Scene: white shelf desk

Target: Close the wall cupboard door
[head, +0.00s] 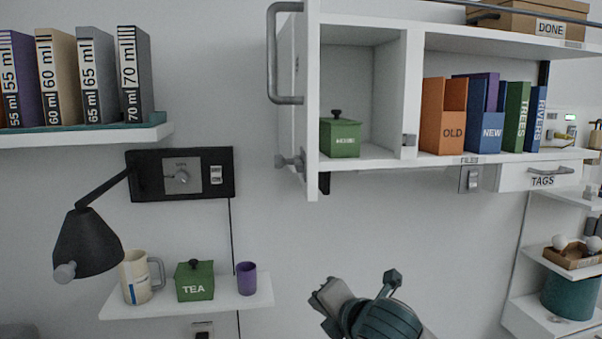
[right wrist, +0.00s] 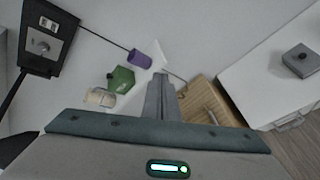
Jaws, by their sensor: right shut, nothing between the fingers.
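The white wall cupboard (head: 362,85) hangs at the upper middle of the head view. Its door (head: 311,105) stands open at the left side, seen nearly edge-on and swung out towards me. A grey bar handle (head: 273,60) is on the door's left face. Inside the open compartment sits a green lidded box (head: 340,138). My right gripper (head: 330,296) is below the cupboard, apart from the door, shut and empty. Its closed fingers also show in the right wrist view (right wrist: 161,97). My left gripper is not in view.
A low shelf (head: 250,299) holds a mug (head: 137,277), a green TEA box (head: 194,281) and a purple cup (head: 246,278). A black lamp (head: 88,243) hangs at left. Books (head: 442,115) stand right of the compartment. The wall below the door is mostly clear.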

